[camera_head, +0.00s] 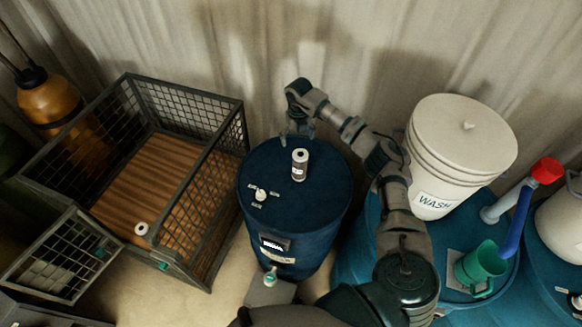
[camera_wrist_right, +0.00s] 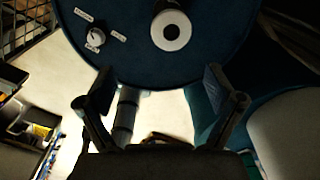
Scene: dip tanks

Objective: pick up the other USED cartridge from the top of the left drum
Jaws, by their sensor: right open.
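The left drum (camera_head: 265,215) is dark blue, with a flat round top. One cartridge (camera_head: 300,166) stands upright on it, dark with a pale label and a white ring-shaped top. In the right wrist view the cartridge (camera_wrist_right: 171,31) shows its white ring end, beyond the fingertips. My right gripper (camera_head: 296,132) hangs at the far edge of the drum top, behind the cartridge and apart from it. In the wrist view its two fingers (camera_wrist_right: 160,82) are spread with nothing between them. Any word on the cartridge is too small to read. My left gripper is not in view.
A small white knob (camera_head: 260,194) with labels sits on the drum top. A mesh crate (camera_head: 222,185) at left holds a white-ended cylinder (camera_head: 141,229). A white WASH bucket (camera_head: 462,150) and green mug (camera_head: 477,268) stand on blue drums at right. An orange-brown tank (camera_head: 48,98) stands far left.

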